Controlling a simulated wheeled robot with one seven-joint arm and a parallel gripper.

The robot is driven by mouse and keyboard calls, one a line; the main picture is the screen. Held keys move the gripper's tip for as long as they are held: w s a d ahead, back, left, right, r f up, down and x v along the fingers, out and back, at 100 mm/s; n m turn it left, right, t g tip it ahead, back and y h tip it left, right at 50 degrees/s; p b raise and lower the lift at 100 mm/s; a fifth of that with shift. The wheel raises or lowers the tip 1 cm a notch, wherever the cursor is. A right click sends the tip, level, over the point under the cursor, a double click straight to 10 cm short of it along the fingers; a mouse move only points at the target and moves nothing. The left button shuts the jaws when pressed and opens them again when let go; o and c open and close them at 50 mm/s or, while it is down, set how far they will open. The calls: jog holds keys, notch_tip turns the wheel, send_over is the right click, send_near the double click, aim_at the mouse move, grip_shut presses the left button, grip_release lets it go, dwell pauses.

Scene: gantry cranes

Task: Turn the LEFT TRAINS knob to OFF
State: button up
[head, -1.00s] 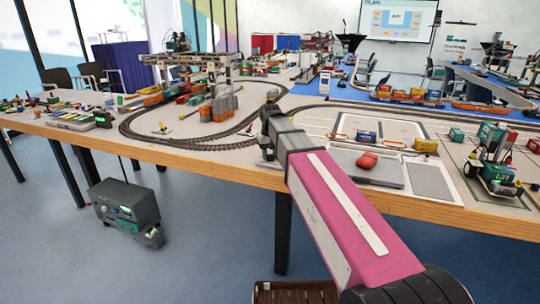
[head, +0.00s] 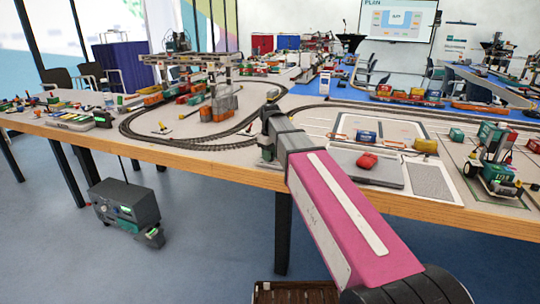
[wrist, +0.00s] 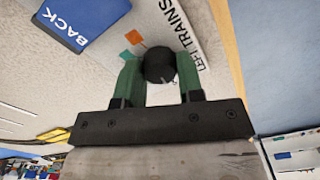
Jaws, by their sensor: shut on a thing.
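The LEFT TRAINS knob (wrist: 160,66) is a round black knob with a pale pointer mark, seen in the wrist view on a white label plate (wrist: 188,22) with orange and green patches. My gripper (wrist: 160,80) has its two green fingers on either side of the knob and is shut on it. The pointer mark is at the knob's lower right in this view. In the head view my gripper (head: 268,112) is at the table's front edge, and the knob is hidden behind my arm.
A blue BACK block (wrist: 82,22) lies close by in the wrist view. The table's wooden edge (wrist: 224,50) runs just to the right. In the head view, train track (head: 190,143) lies left of my gripper, and a grey pad with a red piece (head: 367,161) is to the right.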

dwell(0.3)
jog(key=o, duration=0.9)
jog(key=shift+r, duration=0.1)
notch_tip(320, 180, up, 11)
jog(key=shift+f, duration=0.15)
